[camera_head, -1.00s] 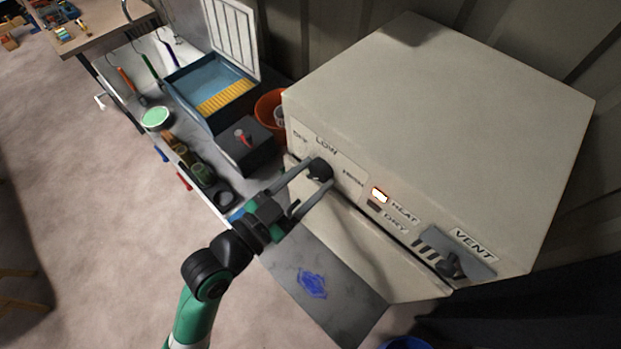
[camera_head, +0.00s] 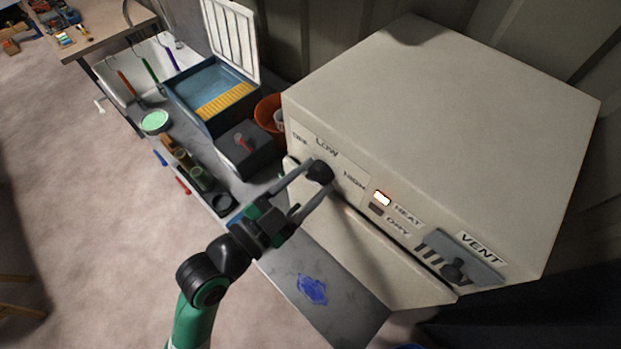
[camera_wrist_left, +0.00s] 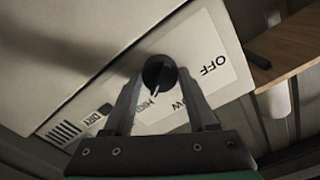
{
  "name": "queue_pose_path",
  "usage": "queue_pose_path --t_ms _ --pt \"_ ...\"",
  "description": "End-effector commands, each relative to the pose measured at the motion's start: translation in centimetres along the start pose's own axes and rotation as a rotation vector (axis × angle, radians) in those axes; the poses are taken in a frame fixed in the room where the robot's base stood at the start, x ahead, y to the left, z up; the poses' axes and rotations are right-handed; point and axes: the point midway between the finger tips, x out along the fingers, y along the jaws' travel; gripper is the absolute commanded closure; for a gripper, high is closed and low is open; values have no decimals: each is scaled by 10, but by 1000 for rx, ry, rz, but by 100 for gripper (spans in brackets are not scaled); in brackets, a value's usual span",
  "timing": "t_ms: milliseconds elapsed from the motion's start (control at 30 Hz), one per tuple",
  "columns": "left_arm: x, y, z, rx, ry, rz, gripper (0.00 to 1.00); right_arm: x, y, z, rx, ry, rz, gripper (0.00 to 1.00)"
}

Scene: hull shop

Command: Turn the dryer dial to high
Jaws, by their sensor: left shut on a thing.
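The dryer (camera_head: 440,120) is a large cream box with a dark round dial (camera_head: 320,171) on its front, between the LOW and HIGH labels. My left gripper (camera_head: 313,179) is shut on the dial, with one finger on either side. In the left wrist view the black dial (camera_wrist_left: 159,72) sits between the fingertips. Its white pointer aims down in that picture, close to the edge of the HIGH label (camera_wrist_left: 145,105) and away from OFF (camera_wrist_left: 208,65). The LOW label there is partly hidden by a finger. My right gripper is out of view.
The HEAT lamp (camera_head: 381,198) glows beside the dial. A VENT slider (camera_head: 453,269) is at the panel's right. A bench with a blue bin (camera_head: 190,95) stands left.

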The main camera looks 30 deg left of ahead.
Motion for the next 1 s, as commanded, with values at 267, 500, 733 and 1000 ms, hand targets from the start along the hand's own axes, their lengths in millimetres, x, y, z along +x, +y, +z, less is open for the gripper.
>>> queue_pose_path --t_ms 267,500,733,1000 --pt "0 0 0 0 1 0 14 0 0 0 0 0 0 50" --pt "0 0 0 0 0 0 13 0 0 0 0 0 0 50" --pt "-1 0 0 -1 0 0 13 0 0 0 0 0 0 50" --pt "-43 0 3 -1 -2 -3 13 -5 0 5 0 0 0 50"
